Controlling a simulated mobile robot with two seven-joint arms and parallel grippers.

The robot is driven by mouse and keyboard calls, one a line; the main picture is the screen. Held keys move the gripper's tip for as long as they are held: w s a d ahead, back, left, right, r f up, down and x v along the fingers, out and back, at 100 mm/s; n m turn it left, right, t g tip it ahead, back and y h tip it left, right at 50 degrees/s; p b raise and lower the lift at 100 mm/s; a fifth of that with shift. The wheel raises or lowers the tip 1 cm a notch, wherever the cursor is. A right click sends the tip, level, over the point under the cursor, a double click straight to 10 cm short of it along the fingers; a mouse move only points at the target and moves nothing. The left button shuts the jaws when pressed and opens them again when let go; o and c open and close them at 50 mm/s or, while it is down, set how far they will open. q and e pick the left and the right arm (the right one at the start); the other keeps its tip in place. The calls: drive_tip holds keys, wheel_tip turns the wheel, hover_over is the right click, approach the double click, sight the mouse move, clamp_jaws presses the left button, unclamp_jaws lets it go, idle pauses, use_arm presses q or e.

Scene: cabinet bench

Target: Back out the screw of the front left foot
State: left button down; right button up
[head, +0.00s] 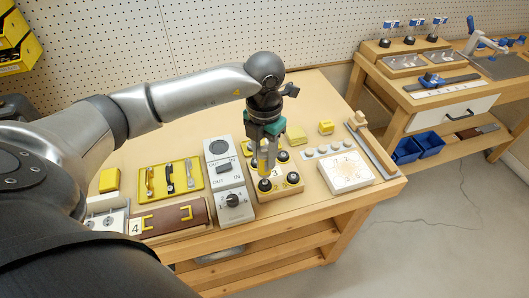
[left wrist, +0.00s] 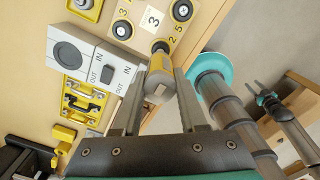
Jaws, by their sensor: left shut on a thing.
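A wooden block marked 3 (head: 279,190) stands near the bench front, with black round feet at its corners. That gripper points down and is shut on a yellow and grey tool (head: 263,163). In the left wrist view the tool (left wrist: 159,78) shows between the fingers, with the block (left wrist: 153,18) beyond it. The screw is hidden, and I cannot tell whether the tool touches it. At the right of the left wrist view my right gripper (left wrist: 255,87) is small, its fingers apart.
Left of the block stand a grey switch box (head: 222,165) and a dial box (head: 234,205). A yellow tray (head: 170,178) holds several handles. A white panel (head: 347,172) lies to the right. A second bench with blue bins (head: 406,151) stands beyond a floor gap.

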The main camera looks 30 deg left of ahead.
use_arm(q)
drive_tip(key=shift+r, duration=0.1)
drive_tip(key=shift+r+p, duration=2.25)
drive_tip(key=shift+r, duration=0.75)
